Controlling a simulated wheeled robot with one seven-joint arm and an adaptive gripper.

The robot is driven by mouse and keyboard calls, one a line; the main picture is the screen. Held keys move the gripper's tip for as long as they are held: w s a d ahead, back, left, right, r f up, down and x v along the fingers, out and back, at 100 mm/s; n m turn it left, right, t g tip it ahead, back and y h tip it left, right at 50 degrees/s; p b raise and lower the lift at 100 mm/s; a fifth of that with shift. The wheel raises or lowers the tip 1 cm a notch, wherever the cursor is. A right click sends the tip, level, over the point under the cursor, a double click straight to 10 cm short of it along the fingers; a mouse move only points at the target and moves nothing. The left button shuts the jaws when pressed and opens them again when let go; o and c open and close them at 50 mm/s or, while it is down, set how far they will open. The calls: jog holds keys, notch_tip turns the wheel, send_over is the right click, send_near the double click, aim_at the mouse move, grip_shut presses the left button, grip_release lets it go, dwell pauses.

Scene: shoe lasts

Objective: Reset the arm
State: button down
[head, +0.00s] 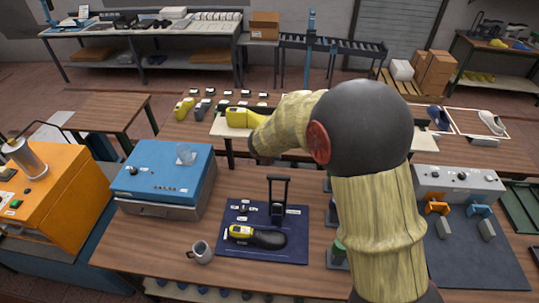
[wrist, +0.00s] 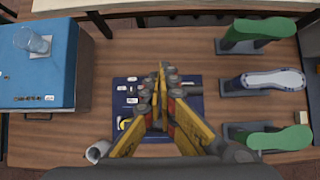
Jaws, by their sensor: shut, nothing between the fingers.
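My gripper (wrist: 160,98) shows in the wrist view with its yellow and grey fingers drawn together and nothing between them. It is above the wooden table (wrist: 200,57), over the dark blue mat (wrist: 122,83). My arm is raised and bent across the right half of the head view. It hides part of the tables behind, and I cannot make out the fingers there.
A blue box (head: 168,172) with a clear cup (head: 185,153) stands left of the mat. A grey mug (head: 201,252) stands near the front edge. Green lasts (wrist: 262,28) and a white-topped one (wrist: 275,79) sit on stands at right. A grey control box (head: 458,184) is farther right.

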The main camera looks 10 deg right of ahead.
dwell(0.4)
jog(key=shift+w, duration=0.1)
